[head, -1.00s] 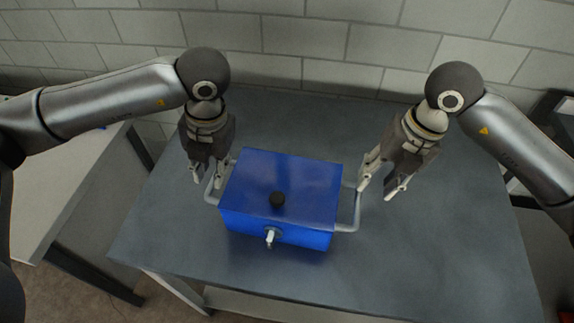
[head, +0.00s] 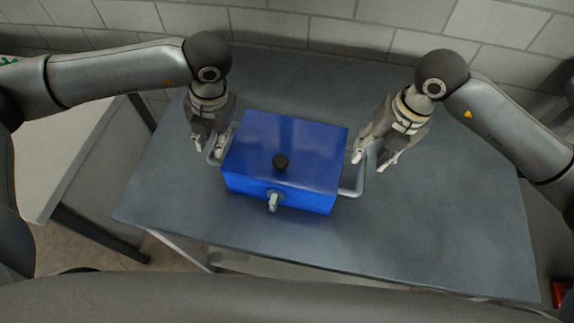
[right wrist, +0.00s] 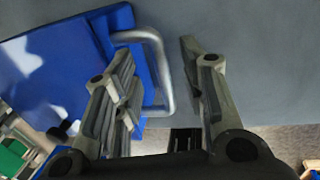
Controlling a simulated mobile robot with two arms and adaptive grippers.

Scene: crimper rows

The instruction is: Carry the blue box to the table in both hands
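The blue box (head: 261,154) sits on the dark grey table (head: 430,215). A grey bar handle stands out at each side. My left gripper (head: 209,147) is open at the left handle (head: 212,159), fingers apart. My right gripper (head: 371,160) is open at the right handle (head: 352,193). In the right wrist view the handle (right wrist: 166,75) lies between the parted fingers of my right gripper (right wrist: 160,65), nearer the left finger.
A pale block wall (head: 330,30) stands close behind the table. A light worktop (head: 60,150) is at the left, with a gap before the table. The table is clear to the right of the box. A red object (head: 561,294) lies at the lower right.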

